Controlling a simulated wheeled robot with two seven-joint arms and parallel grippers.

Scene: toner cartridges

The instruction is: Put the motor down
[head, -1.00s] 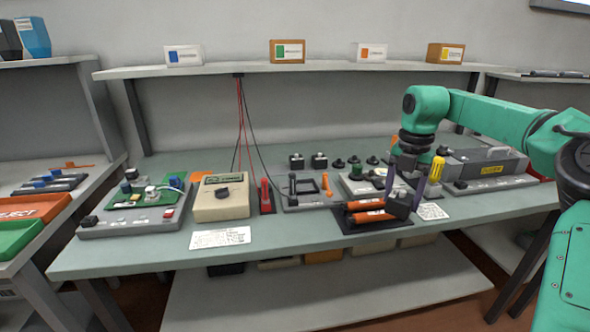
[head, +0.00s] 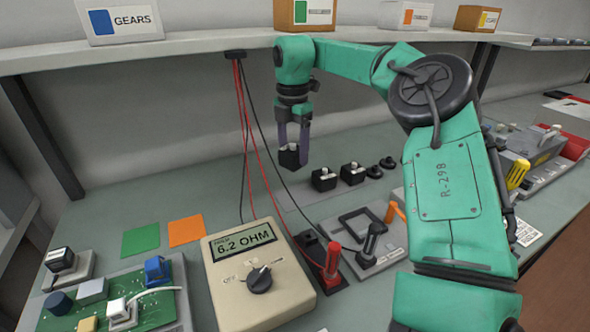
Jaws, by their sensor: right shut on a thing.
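My right gripper (head: 293,146) reaches down from the upper middle of the head view, its two dark fingers shut on a small black motor (head: 289,158) with a pale top part. The held motor is to the left of two similar black motors, one nearer (head: 323,180) and one farther right (head: 352,173), which stand on a long grey strip (head: 298,206). The held motor is over or just behind the strip's left end; I cannot tell whether it touches anything. My left gripper is out of view.
A beige meter (head: 228,290) reads 6.2 OHM. Red and black leads (head: 241,130) hang from the shelf near the gripper.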

